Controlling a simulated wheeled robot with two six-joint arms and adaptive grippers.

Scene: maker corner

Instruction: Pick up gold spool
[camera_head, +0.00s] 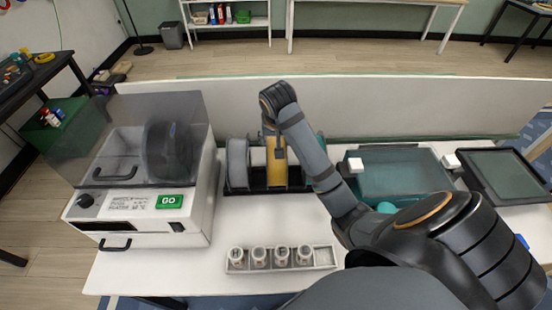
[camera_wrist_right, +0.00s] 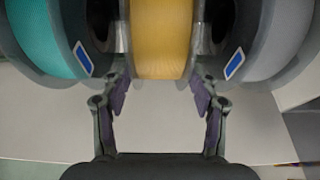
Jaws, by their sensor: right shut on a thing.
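The gold spool (camera_head: 277,165) stands upright in a dark rack (camera_head: 262,190) on the white table. It fills the top middle of the right wrist view (camera_wrist_right: 162,40). My right gripper (camera_head: 272,134) reaches down over it from above. In the right wrist view the fingers (camera_wrist_right: 160,75) lie on either side of the gold spool, shut on it. The fingertips are partly hidden beside the spool's flanges. My left gripper is not in view.
A grey spool (camera_head: 238,163) stands left of the gold one. A teal spool (camera_wrist_right: 42,35) stands on its other side, mostly behind my arm. A machine with a GO button (camera_head: 168,202) is at left, a tray of jars (camera_head: 325,257) in front, a teal bin (camera_head: 400,173) at right.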

